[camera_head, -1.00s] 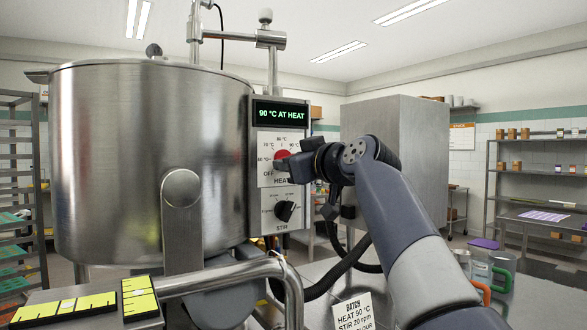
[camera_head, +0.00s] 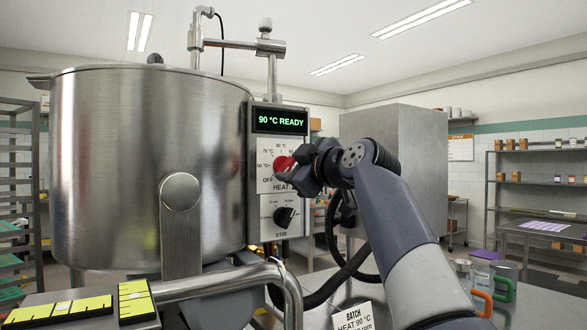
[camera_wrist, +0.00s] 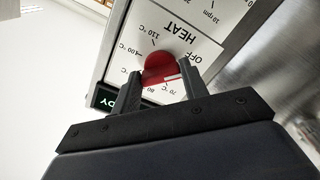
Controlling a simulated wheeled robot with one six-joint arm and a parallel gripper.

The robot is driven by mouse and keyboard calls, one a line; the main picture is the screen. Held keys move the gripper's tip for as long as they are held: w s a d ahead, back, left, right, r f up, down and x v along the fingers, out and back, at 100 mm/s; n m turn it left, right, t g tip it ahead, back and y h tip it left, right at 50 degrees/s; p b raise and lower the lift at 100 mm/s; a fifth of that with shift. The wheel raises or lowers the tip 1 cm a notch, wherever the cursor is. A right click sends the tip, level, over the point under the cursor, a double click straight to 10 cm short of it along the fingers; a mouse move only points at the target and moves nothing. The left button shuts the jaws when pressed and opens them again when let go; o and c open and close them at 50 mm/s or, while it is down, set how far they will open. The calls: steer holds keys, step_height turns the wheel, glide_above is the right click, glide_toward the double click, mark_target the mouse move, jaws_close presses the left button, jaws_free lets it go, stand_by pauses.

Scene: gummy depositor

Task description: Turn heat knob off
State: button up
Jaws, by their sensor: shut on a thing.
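The red heat knob (camera_head: 284,166) sits on the white HEAT dial plate (camera_head: 268,154) of the control box beside the kettle. It also shows in the wrist view (camera_wrist: 160,70), with a pale pointer mark on it near the 70–80 °C labels. My gripper (camera_head: 302,168) is at the knob, and in the wrist view its two fingers (camera_wrist: 160,86) are on either side of the knob, shut on it. The display (camera_head: 280,120) reads "90 °C READY". The black stir knob (camera_head: 285,216) is just below.
The large steel kettle (camera_head: 140,160) stands left of the control box. A bent steel pipe (camera_head: 220,280) runs in front.

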steer(key=shift+f, duration=0.1)
steer(key=o, duration=1)
steer(key=b+v, duration=0.2)
steer(key=v, duration=0.8)
steer(key=shift+s+d+b, duration=0.25)
steer(key=shift+s+b, duration=0.05)
steer(key=shift+w, duration=0.1)
steer(key=p+x, duration=0.2)
steer(key=x, duration=0.9)
steer(key=shift+p, duration=0.35)
steer(key=shift+s, duration=0.2)
steer(key=shift+s+d, duration=0.1)
